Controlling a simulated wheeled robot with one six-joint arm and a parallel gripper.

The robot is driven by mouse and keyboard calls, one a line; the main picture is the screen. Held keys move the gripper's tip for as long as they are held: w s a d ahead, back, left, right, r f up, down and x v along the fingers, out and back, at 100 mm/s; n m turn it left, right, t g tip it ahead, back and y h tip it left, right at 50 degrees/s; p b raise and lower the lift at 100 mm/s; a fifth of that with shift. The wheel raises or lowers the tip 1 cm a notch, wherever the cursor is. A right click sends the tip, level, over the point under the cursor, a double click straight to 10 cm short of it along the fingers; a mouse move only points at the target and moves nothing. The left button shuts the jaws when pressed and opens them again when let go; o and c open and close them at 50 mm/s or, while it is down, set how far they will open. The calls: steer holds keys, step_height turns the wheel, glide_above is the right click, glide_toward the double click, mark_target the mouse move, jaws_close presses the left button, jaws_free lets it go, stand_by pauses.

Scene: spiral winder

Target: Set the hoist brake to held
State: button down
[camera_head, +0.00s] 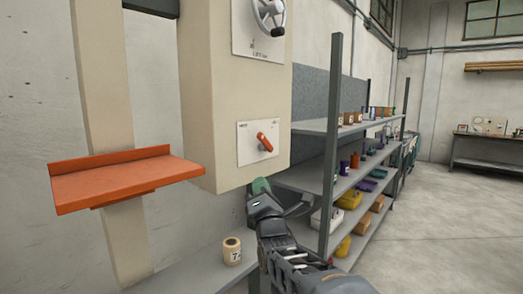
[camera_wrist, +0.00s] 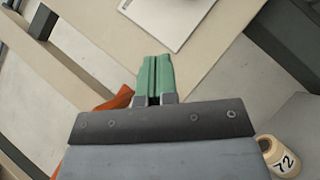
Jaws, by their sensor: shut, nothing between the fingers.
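The hoist brake is most likely the orange lever (camera_head: 265,142) on a white plate (camera_head: 247,150) on the front of the beige housing. The lever is tilted, its upper end to the left and its lower end to the right. The small labels on the plate are too blurred to read. My gripper (camera_head: 261,186) is below the plate, apart from the lever, with its green fingers pointing up. In the wrist view my gripper (camera_wrist: 156,60) has its green fingers together with nothing between them. Part of a white plate (camera_wrist: 168,15) shows beyond the fingertips.
A handwheel (camera_head: 268,14) is on a plate above. An orange platform (camera_head: 122,177) sticks out at the left. A spool marked 72 (camera_head: 232,250) stands on a grey ledge (camera_head: 180,272). Shelves (camera_head: 345,125) with bins stand right of the housing. The floor (camera_head: 450,230) at right is clear.

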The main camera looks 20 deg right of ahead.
steer(key=p, duration=0.4)
glide_toward(260, 141)
steer(key=w+a+r, duration=0.1)
steer(key=w+a, duration=0.1)
steer(key=w, duration=0.3)
steer(key=shift+w+d+r+p, duration=0.2)
steer(key=shift+d+r+p, duration=0.15)
steer(key=shift+d+r, duration=0.3)
steer(key=shift+w+d+r+p, duration=0.2)
steer(key=shift+d+r+p, duration=0.25)
steer(key=shift+d, duration=0.3)
steer(key=shift+r, duration=0.15)
steer(key=shift+d+r+m+g, duration=0.1)
steer(key=shift+m+g, duration=0.2)
steer(key=shift+m, duration=0.2)
